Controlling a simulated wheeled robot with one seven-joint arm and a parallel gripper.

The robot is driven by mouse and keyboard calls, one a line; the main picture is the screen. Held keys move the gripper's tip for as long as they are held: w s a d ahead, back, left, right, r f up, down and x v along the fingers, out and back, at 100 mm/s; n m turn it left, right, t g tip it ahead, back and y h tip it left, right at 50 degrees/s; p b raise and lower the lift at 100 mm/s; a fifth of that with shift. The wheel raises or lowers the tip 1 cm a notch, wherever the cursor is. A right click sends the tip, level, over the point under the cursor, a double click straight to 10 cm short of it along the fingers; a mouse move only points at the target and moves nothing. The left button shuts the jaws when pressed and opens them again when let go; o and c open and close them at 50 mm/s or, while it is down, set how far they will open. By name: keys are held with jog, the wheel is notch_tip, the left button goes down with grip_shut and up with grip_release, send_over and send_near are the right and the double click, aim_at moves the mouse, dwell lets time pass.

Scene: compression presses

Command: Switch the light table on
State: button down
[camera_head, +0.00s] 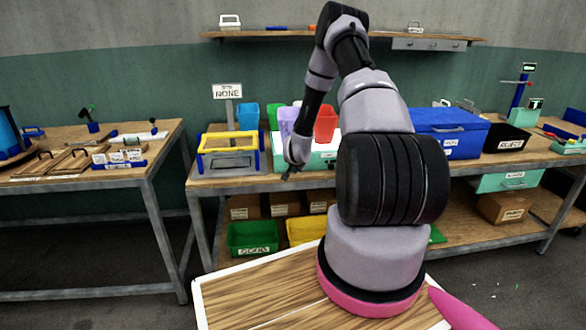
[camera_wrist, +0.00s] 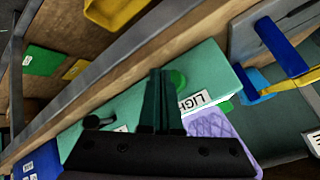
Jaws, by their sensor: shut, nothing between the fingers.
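The light table is a teal box with a white label starting "LIGH" (camera_wrist: 197,100); its face (camera_wrist: 212,72) fills the middle of the wrist view. In the head view the teal box (camera_head: 322,160) stands on the middle bench, partly behind my arm. A round green button (camera_wrist: 179,78) shows on its face beside my fingertips. A black knob (camera_wrist: 93,122) sits farther left on the same face. My gripper (camera_wrist: 160,75) is shut and empty, pointing at the face close to the button; whether it touches cannot be told. It also shows in the head view (camera_head: 289,174).
A yellow-framed grey fixture (camera_head: 228,155) stands left of the light table. A purple basket (camera_wrist: 208,126) and red bin (camera_head: 326,122) are behind. A blue case (camera_head: 447,133) is to the right. Green (camera_head: 253,238) and yellow (camera_head: 306,229) bins lie on the lower shelf.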

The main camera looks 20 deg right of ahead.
jog(key=s, duration=0.2)
jog(key=s+a, duration=0.1)
jog(key=s, duration=0.2)
jog(key=shift+a, duration=0.2)
dwell(0.3)
